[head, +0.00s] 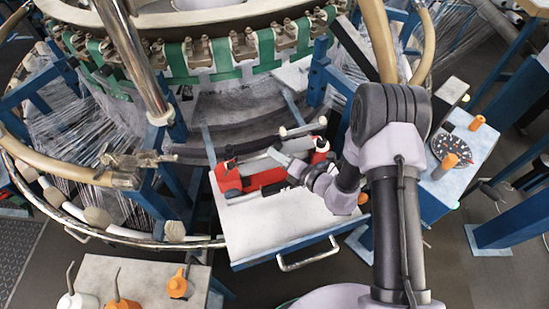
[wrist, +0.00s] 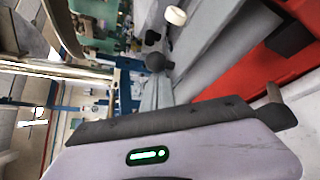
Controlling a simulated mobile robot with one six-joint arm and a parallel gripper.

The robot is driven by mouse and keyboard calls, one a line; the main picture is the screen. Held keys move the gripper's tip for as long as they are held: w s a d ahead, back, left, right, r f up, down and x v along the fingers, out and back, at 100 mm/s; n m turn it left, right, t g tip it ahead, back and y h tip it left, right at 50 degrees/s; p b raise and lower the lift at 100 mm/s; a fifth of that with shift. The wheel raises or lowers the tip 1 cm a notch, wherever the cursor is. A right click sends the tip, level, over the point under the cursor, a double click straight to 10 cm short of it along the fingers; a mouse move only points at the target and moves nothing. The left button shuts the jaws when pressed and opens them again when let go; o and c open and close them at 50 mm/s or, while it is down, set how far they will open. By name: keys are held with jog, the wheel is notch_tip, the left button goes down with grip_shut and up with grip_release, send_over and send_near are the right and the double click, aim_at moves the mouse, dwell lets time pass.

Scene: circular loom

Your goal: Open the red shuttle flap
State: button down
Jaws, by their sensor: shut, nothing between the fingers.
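The red shuttle (head: 265,179) lies on a white-topped tray (head: 270,225) in front of the loom. Its red body (wrist: 282,82) fills the right of the wrist view, beside a long grey surface (wrist: 225,55). I cannot clearly tell the flap from the shuttle's other parts, nor its angle. My gripper (head: 272,153) reaches in from the right over the shuttle, its fingers shut and empty. In the wrist view a dark fingertip (wrist: 283,112) is close to the red body; contact cannot be told. My wrist hides part of the shuttle's right end.
The loom's curved rail (head: 120,235) and blue posts (head: 318,72) stand around the tray. A control box with orange knobs (head: 450,160) is at the right. Orange and white oil cans (head: 120,302) stand at the lower left. The tray's front is clear, with a metal handle (head: 308,257).

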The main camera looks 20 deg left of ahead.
jog(key=w+d+r+m+t+y+p, duration=0.2)
jog(key=w+d+r+m+y, duration=0.3)
jog(key=r+m, duration=0.5)
jog(key=shift+w+d+r+m, duration=0.15)
jog(key=shift+d+r+m, duration=0.25)
jog(key=shift+d, duration=0.8)
jog(key=shift+f, duration=0.1)
